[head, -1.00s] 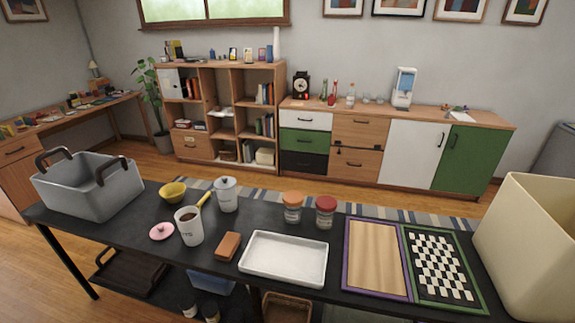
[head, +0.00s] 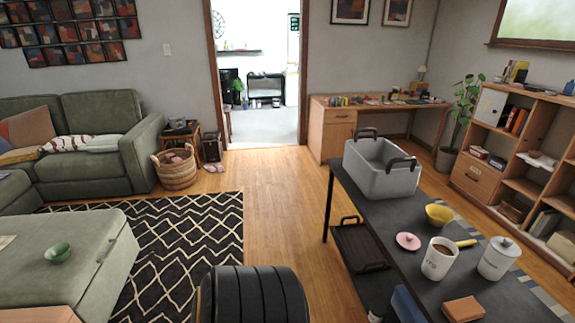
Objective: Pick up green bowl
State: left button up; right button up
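A small green bowl (head: 58,252) sits upright on the pale green ottoman (head: 72,268) at the lower left of the head view. It is near the ottoman's front part, with clear surface around it. Neither of my grippers shows in the head view.
A black table (head: 398,265) at right holds a grey bin (head: 380,172), a yellow bowl (head: 438,215), a mug (head: 438,260) and a lidded canister (head: 497,258). A patterned rug (head: 180,245) and open wood floor (head: 285,210) lie between table and ottoman. A green sofa (head: 95,125) stands behind.

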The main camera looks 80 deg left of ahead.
aim_at(60, 253)
jog(key=u, duration=4.25)
jog(key=i+j+u, duration=0.1)
jog(key=i+u, duration=0.15)
jog(key=i, duration=0.45)
jog(key=i+u, duration=0.3)
jog(key=i, duration=0.35)
jog(key=i+l+u, duration=0.25)
jog(key=i, duration=0.4)
